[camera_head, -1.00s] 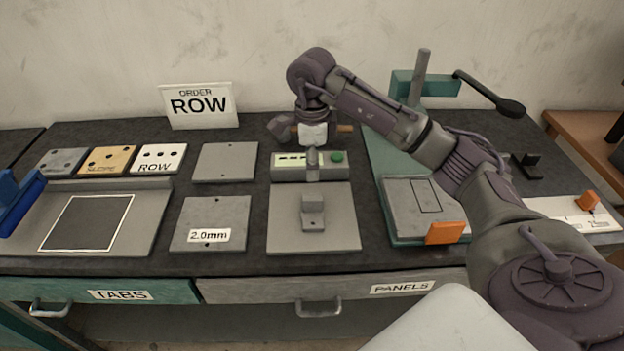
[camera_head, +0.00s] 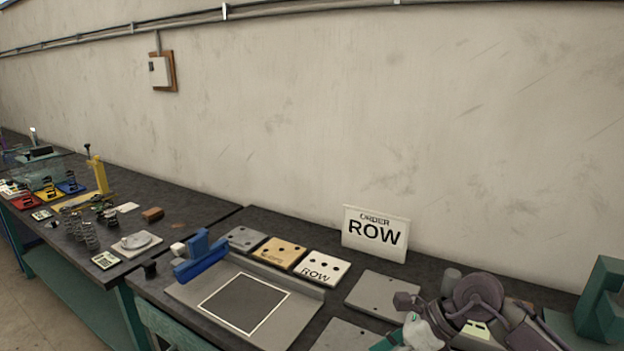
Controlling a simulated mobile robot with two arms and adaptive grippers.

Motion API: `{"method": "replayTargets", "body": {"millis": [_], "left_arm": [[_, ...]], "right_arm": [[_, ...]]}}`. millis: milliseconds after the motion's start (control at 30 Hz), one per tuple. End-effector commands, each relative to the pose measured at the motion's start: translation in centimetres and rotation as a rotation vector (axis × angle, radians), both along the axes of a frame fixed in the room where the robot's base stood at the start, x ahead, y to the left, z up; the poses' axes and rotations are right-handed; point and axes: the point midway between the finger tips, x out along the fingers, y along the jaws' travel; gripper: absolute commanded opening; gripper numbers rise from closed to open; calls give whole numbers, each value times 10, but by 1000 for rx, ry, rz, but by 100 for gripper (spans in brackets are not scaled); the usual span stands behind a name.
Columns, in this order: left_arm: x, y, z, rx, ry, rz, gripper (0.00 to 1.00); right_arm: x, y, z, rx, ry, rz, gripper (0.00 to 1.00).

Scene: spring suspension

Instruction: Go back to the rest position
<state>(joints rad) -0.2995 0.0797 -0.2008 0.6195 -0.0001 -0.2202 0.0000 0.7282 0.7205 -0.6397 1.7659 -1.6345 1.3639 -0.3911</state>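My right arm shows at the lower right, bent low over the table beside the grey plates. Its gripper end (camera_head: 425,325) is partly cut off by the bottom edge, and its fingertips cannot be made out. I cannot tell whether it is open, shut or holding anything. My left gripper is not in view.
The ORDER ROW sign (camera_head: 375,233) stands at the back of the table. Three drilled sample plates, one marked ROW (camera_head: 318,268), lie behind a framed grey tray (camera_head: 190,293) with a blue block (camera_head: 201,258). Springs (camera_head: 88,236) and a yellow stand (camera_head: 98,175) are on the left bench.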

Motion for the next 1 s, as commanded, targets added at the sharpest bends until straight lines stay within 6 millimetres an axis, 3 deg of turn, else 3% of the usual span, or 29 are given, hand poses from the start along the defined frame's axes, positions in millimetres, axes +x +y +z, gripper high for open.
{"method": "replayTargets", "body": {"millis": [33,100,200,300,400,467,567,667,767,800,900,1000], "left_arm": [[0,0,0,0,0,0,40],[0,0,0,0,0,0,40],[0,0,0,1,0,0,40],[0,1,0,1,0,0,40],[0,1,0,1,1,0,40],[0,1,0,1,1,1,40],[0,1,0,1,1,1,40],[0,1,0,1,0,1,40],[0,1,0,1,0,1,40],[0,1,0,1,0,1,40],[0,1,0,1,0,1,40],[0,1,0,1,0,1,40]], "right_arm": [[-11,38,10,186,14,-18,43],[-21,78,38,463,46,-83,43],[-26,104,86,845,134,-230,43],[-18,96,123,1199,266,-440,43],[-3,61,136,1510,430,-709,43],[4,33,128,1670,542,-897,43],[8,-18,89,1880,739,-1255,43],[-8,-58,27,1999,940,-1654,43],[-44,-82,-36,2017,1113,-2039,43],[-61,-87,-57,-1949,-1144,2122,43],[-101,-92,-97,-1654,-1101,2114,43],[-137,-91,-123,-1433,-1064,2099,43]]}}
